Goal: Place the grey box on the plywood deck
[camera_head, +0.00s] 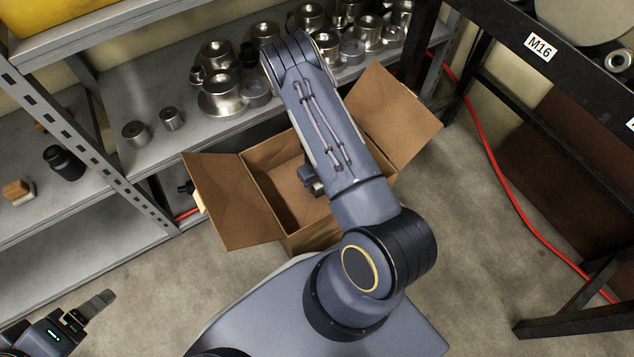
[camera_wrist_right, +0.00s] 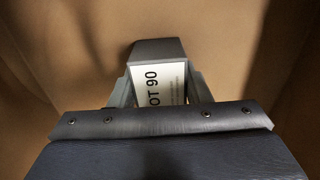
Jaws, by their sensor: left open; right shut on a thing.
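The grey box (camera_wrist_right: 157,47) shows in the right wrist view, with a white label reading "OT 90" in its visible part. My right gripper (camera_wrist_right: 160,92) is shut on it, one finger on each side. Brown cardboard surrounds them in that view. In the head view my right arm reaches over the open cardboard box, and the arm hides the fingertips and the grey box. My left gripper (camera_head: 94,306) is open and empty at the lower left. I see no plywood deck in either view.
The open cardboard box (camera_head: 232,200) stands on the floor with its flaps spread. Behind it a grey metal shelf (camera_head: 105,110) carries several metal cylinders. A black frame (camera_head: 480,65) labelled M16 stands at the right, with a red cable (camera_head: 492,165). Bare floor (camera_head: 470,260) lies at the right.

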